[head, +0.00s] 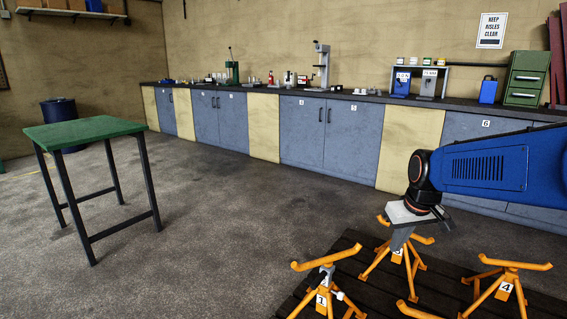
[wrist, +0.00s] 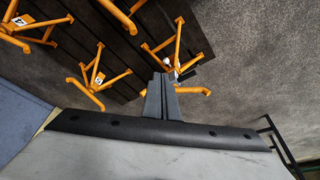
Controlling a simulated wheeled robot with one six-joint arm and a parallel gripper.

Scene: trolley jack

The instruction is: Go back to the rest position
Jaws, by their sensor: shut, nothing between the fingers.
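My gripper (head: 399,244) hangs from the blue arm at the right of the head view, fingers pointing down. Its two grey fingers are together with nothing between them; they also show at the middle of the wrist view (wrist: 160,98). It is above the orange stands, in front of the stand behind it (head: 392,262), and looks clear of them, though the exact gap is hard to judge. The stand labelled 1 (head: 321,299) is at its lower left and has a pale metal part on it. The stand labelled 4 (head: 504,291) is at its lower right.
The stands are on a dark slatted platform (head: 345,246). A green-topped table (head: 85,131) stands at the left. A long bench with blue cabinets (head: 330,130) runs along the back wall, with tools and a green drawer unit (head: 526,78) on it. The floor between is clear.

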